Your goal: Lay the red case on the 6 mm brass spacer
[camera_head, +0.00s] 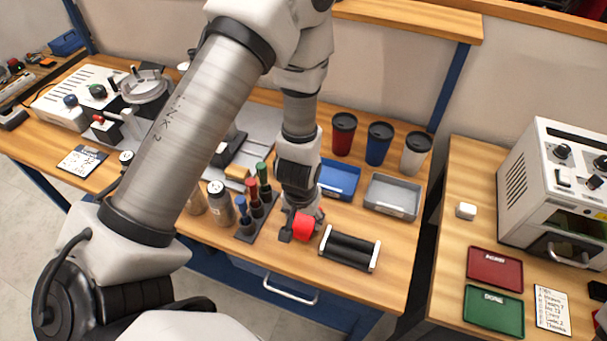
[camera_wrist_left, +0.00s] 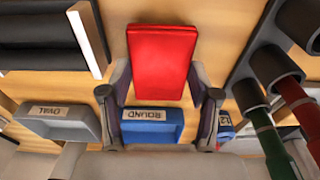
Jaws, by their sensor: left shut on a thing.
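My left gripper (camera_head: 300,217) is shut on the red case (camera_head: 303,227) and holds it above the wooden bench, beside the black roller stand. In the left wrist view the red case (camera_wrist_left: 162,62) sits between the two fingers of the gripper (camera_wrist_left: 160,95), its broad face towards the camera. A small gold-tan block (camera_head: 237,172) lies left of my arm near the grey plate; it may be the brass spacer, but I cannot read its size. My right gripper is not in view.
The black roller stand (camera_head: 349,248) is right of the case. A rack of colored-handled tools (camera_head: 254,208) stands to its left. A blue tray (camera_head: 339,180) and a grey tray (camera_head: 391,197) lie behind, with several cups (camera_head: 379,145) farther back.

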